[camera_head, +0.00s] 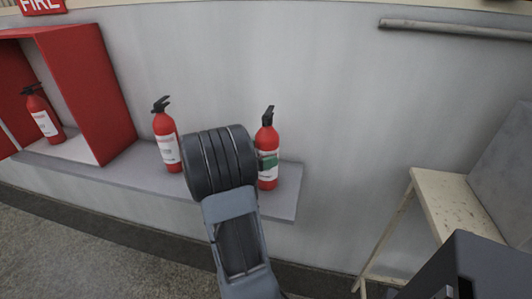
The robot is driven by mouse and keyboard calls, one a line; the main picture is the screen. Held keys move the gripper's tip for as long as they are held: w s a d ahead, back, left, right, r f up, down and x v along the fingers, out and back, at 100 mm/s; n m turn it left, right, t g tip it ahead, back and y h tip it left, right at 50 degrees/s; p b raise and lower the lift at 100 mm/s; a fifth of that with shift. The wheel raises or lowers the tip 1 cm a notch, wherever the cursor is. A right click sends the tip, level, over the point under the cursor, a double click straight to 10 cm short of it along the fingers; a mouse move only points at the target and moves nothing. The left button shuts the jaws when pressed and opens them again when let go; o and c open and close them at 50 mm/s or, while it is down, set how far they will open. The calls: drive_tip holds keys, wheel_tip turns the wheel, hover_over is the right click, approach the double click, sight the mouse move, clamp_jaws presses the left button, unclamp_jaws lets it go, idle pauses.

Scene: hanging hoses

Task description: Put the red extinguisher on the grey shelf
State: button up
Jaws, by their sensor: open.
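A red extinguisher (268,143) with a black handle stands upright on the right end of the grey shelf (286,199). A second red extinguisher (165,130) stands on the shelf to its left. A third red extinguisher (42,115) is inside the red cabinet at the far left. My gripper (262,162) is mostly hidden behind my dark wrist, just left of the right extinguisher. A small green part lies across that extinguisher's label; I cannot tell whether it is a fingertip or touches the extinguisher.
The red cabinet (98,95) stands on the shelf's left part, under a red FIRE sign (42,5). A cream chair or bench (452,205) stands at the right. A metal rail (455,29) runs along the upper wall. Floor (60,240) is clear at the lower left.

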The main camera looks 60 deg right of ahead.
drive_tip(key=w+a+r+n+t+y, duration=0.2)
drive_tip(key=w+a+n+t, duration=0.5)
drive_tip(key=w+a+t, duration=0.45)
drive_tip(key=w+a+r+n+t+y, duration=0.3)
drive_tip(key=w+a+n+t, duration=0.4)
drive_tip(key=w+a+t, duration=0.4)
drive_tip(key=s+a+f+n+y, duration=0.1)
drive_tip(key=a+f+n+y, duration=0.2)
drive_tip(key=a+n+y, duration=0.5)
drive_tip(key=s+a+f+n+g, duration=0.1)
drive_tip(key=s+a+f+g, duration=0.1)
drive_tip(key=s, duration=0.4)
drive_tip(key=s+a+f+n+g+y, duration=0.1)
drive_tip(key=s+a+f+g, duration=0.1)
drive_tip(key=s, duration=0.4)
drive_tip(key=s+a+f+n+g, duration=0.1)
drive_tip(key=s+a+f+g, duration=0.2)
drive_tip(key=s, duration=0.3)
drive_tip(key=shift+s+g, duration=0.4)
drive_tip(key=shift+g, duration=0.45)
drive_tip(key=shift+a, duration=0.1)
